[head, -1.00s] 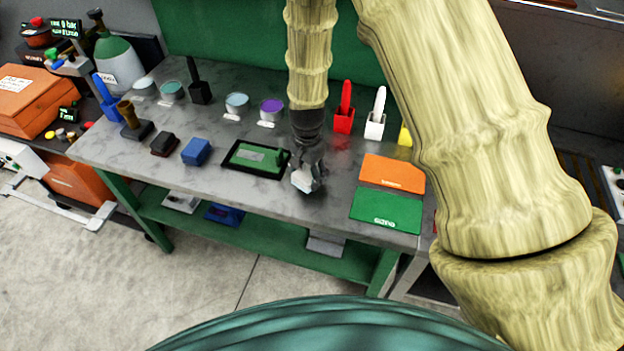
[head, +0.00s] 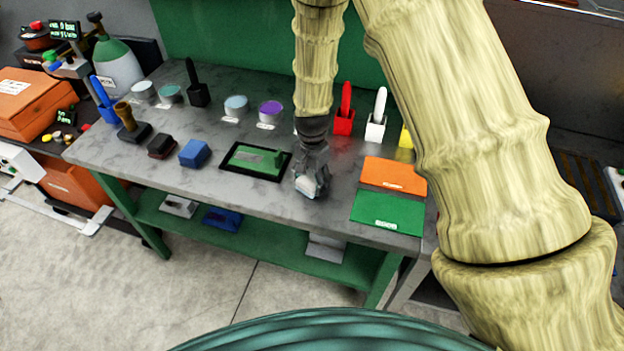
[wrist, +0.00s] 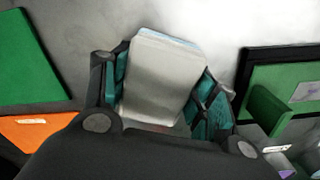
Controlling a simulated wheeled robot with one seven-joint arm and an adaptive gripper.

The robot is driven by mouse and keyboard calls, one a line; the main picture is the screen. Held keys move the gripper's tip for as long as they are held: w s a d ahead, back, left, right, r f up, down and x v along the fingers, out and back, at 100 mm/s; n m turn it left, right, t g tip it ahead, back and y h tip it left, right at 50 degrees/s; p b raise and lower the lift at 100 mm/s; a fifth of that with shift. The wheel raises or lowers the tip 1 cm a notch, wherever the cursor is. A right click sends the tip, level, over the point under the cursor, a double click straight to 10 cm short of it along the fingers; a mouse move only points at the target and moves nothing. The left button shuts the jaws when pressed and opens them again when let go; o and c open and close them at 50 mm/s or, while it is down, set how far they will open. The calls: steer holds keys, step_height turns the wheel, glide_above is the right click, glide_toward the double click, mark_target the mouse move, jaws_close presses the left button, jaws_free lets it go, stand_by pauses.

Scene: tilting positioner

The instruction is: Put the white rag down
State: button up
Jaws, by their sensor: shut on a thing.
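The white rag (wrist: 160,75) is a pale, folded block between the two fingers of my gripper (wrist: 165,95) in the wrist view. In the head view my gripper (head: 311,183) points down near the front of the grey workbench (head: 225,183), shut on the white rag (head: 307,186). It is between the black-framed green tray and the orange and green mats. The fingers hide part of the rag. I cannot tell whether the rag touches the bench top.
The black-framed green tray (head: 254,161) lies just left of my gripper. The orange mat (head: 394,175) and green mat (head: 386,212) lie to the right. A blue block (head: 194,153) and a dark block (head: 161,146) are further left. Red (head: 344,122) and white (head: 376,126) holders stand behind.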

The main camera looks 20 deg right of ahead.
mark_target(312, 176)
steer(key=shift+f, duration=0.15)
steer(key=o, duration=0.9)
steer(key=shift+r+b, duration=2)
steer(key=shift+r, duration=4.15)
